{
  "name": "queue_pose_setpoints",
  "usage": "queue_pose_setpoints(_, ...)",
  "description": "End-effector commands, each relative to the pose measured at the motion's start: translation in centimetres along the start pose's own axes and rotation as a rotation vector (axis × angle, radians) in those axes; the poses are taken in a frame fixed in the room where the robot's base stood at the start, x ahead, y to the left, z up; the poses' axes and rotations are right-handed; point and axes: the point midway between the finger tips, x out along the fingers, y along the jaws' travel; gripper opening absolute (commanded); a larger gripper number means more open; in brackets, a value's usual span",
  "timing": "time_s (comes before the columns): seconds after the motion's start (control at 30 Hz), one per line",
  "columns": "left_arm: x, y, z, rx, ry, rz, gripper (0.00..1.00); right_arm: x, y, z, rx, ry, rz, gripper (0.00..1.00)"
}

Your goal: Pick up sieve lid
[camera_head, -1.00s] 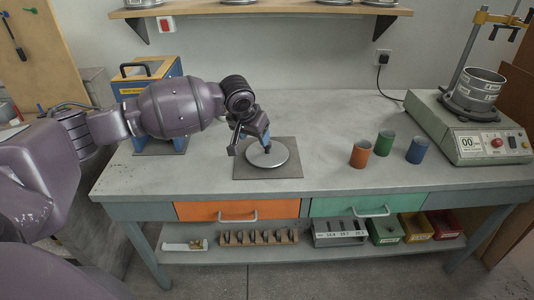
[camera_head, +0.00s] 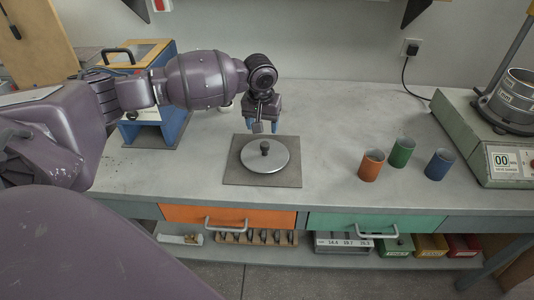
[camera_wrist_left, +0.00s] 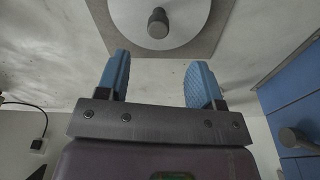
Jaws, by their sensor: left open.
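The sieve lid (camera_head: 264,159) is a round silver disc with a dark knob at its centre. It lies flat on a square grey mat (camera_head: 235,176) on the bench. My left gripper (camera_head: 264,128) is open and empty, just behind the lid in the head view, with its blue fingertips apart from the knob. In the left wrist view the lid (camera_wrist_left: 185,27) with its knob shows at the top, beyond the two spread blue fingers (camera_wrist_left: 160,80). My right gripper is not in view.
Orange (camera_head: 371,165), green (camera_head: 402,152) and blue (camera_head: 439,164) cups stand to the right on the bench. A sieve shaker (camera_head: 470,130) stands at the far right. A blue-sided box (camera_head: 172,115) stands behind left. The bench between mat and cups is clear.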

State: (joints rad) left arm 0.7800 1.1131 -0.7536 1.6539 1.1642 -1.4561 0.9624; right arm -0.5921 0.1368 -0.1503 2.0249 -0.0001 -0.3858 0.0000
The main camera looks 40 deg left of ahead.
Motion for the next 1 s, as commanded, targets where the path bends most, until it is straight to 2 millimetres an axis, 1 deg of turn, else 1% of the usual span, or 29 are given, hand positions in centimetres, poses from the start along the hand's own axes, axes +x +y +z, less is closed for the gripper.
queue_pose_setpoints(0.03, 1.2, 0.0, 0.1, 0.0, -0.006, -0.003, 0.61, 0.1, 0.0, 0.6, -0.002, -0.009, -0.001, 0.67)
queue_pose_setpoints(0.13, 2.7, 0.0, 0.1, -0.001, -0.006, -0.002, 0.61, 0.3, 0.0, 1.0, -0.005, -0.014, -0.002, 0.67)
queue_pose_setpoints(0.2, 3.4, 0.0, 0.1, 0.0, -0.005, -0.002, 0.61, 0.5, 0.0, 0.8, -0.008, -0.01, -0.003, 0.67)
queue_pose_setpoints(0.33, 3.9, 0.0, 0.0, 0.0, -0.002, 0.0, 0.61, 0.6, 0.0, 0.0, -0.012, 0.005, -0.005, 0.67)
queue_pose_setpoints(0.43, 4.6, 0.0, 0.0, 0.0, -0.003, -0.001, 0.61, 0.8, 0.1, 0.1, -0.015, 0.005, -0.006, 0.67)
queue_pose_setpoints(0.6, 7.0, 0.2, 0.0, 0.001, -0.005, -0.002, 0.61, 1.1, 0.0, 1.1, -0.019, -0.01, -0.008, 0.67)
queue_pose_setpoints(0.7, 8.3, 0.2, 0.0, 0.001, -0.005, -0.002, 0.61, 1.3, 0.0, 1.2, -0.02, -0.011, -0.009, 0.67)
queue_pose_setpoints(0.8, 8.9, 0.2, 0.0, 0.001, -0.004, -0.001, 0.61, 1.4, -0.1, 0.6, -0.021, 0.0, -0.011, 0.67)
queue_pose_setpoints(0.9, 8.8, 0.2, 0.0, 0.001, -0.001, 0.0, 0.61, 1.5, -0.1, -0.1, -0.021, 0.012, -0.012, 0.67)
queue_pose_setpoints(1.0, 8.8, 0.2, -0.1, 0.001, -0.001, 0.0, 0.61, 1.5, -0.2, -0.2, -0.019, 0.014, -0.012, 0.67)
